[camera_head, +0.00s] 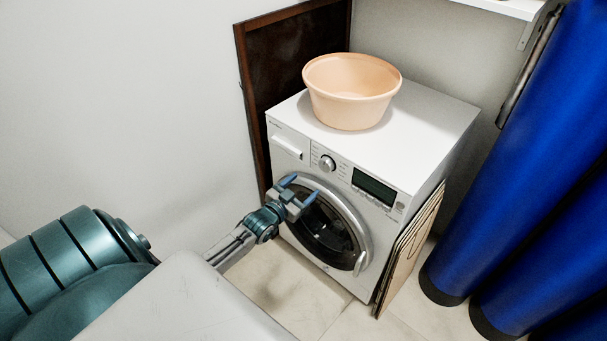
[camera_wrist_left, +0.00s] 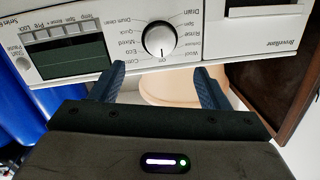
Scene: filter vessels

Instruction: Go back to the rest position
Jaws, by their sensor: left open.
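My left gripper (camera_head: 300,189) is open and empty in front of the washing machine (camera_head: 430,120), by the upper left of its round door (camera_head: 325,228). In the left wrist view, which is upside down, the two blue fingers of my left gripper (camera_wrist_left: 160,72) stand apart with nothing between them. The control dial (camera_wrist_left: 158,38) and the dark display (camera_wrist_left: 66,58) of the machine lie beyond them. I cannot tell whether the gripper touches the machine. My right gripper is not in view.
A peach basin (camera_head: 350,108) stands on top of the machine. A dark wooden panel (camera_head: 285,45) leans behind it. Flat boards (camera_head: 412,245) lean on its right side, and large blue cylinders (camera_head: 530,190) stand further right. Tiled floor (camera_head: 285,290) is clear in front.

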